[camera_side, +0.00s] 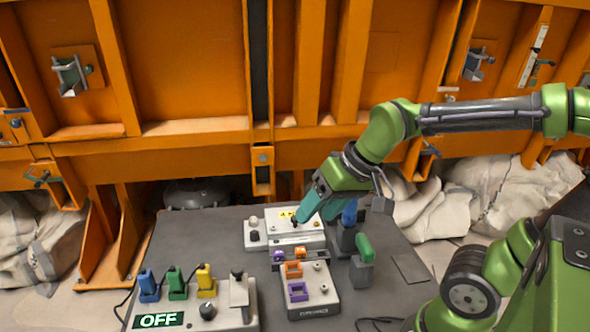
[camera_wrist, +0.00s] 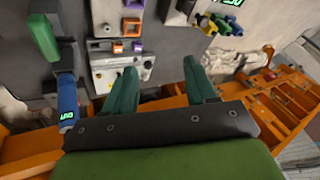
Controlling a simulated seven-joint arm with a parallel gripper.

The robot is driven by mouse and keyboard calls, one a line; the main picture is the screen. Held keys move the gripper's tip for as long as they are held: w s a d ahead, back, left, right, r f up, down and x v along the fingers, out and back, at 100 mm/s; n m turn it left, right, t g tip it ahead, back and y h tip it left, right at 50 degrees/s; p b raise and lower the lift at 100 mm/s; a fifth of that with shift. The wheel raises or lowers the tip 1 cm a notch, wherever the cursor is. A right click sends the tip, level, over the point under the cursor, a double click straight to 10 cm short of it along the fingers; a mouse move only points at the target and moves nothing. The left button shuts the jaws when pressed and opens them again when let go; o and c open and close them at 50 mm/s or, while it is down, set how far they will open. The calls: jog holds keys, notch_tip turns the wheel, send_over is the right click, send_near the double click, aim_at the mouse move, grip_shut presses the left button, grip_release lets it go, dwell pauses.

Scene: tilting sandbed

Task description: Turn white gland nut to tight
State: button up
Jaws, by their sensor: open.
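A pale box (camera_side: 284,240) with a yellow label stands at the back of the grey table. Two small round fittings sit at its left end in the side view. The rear one (camera_side: 253,221) looks whitish and is probably the white gland nut; I cannot be sure of this. My gripper (camera_side: 300,216) is open over the box, to the right of those fittings in the side view.
Blue and green handled fittings (camera_side: 363,262) stand right of the box. A block with orange and purple pieces (camera_side: 313,292) is in front. A panel with blue, green and yellow plugs and an OFF display (camera_side: 158,320) is front left. Orange wall (camera_side: 190,80) behind.

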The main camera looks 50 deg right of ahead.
jog(key=w+d+n+g+h, duration=0.1)
jog(key=w+d+n+g, duration=0.3)
jog(key=w, duration=1.2)
jog(key=n+g, duration=0.2)
jog(key=n, duration=1.2)
send_over(253, 217)
notch_tip(253, 217, down, 3)
jog(key=shift+h, duration=0.4)
notch_tip(253, 217, down, 17)
jog(key=shift+a+r, duration=0.1)
grip_shut()
